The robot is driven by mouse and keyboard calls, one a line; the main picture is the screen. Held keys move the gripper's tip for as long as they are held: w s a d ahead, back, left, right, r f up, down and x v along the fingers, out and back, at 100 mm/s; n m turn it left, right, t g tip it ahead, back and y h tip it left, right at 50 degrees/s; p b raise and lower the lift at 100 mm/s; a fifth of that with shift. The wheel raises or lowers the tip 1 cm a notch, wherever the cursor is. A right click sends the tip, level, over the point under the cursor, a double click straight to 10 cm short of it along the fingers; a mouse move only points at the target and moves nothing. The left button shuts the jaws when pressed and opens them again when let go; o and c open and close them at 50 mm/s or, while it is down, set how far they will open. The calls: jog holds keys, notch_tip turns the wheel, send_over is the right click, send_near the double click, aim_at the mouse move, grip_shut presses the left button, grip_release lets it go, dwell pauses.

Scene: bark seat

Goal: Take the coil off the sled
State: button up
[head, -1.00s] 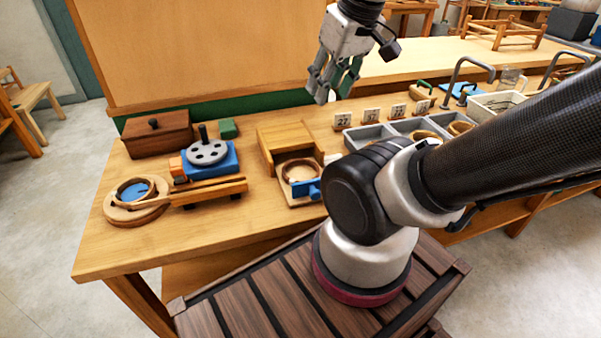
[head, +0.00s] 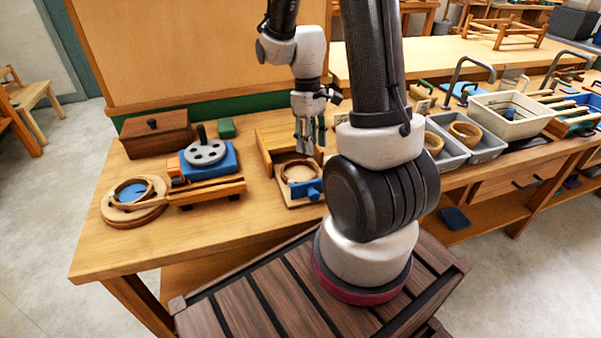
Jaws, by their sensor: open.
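A brown ring-shaped coil (head: 287,174) lies on a small wooden sled (head: 296,203) with a raised back board and a blue block (head: 309,190) at its front right. My gripper (head: 310,150) points down over the back right part of the coil, with its fingers apart and nothing seen between them. It appears a little above the coil; the exact gap cannot be told. My arm stands just right of the sled.
A round wooden base with a ring (head: 133,213), a blue block with a grey knobbed disc (head: 205,153) and a lidded brown box (head: 157,140) stand left. Grey trays (head: 480,149) holding rings and a white bin (head: 510,125) are right. The table's front left is clear.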

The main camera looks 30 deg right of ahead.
notch_tip(320, 180, down, 3)
jog(key=w+n, duration=0.2)
jog(key=n+t, duration=0.2)
jog(key=n, duration=0.2)
send_over(301, 160)
jog(key=shift+f, duration=0.3)
notch_tip(301, 160, down, 8)
jog(key=shift+r, duration=0.2)
grip_shut()
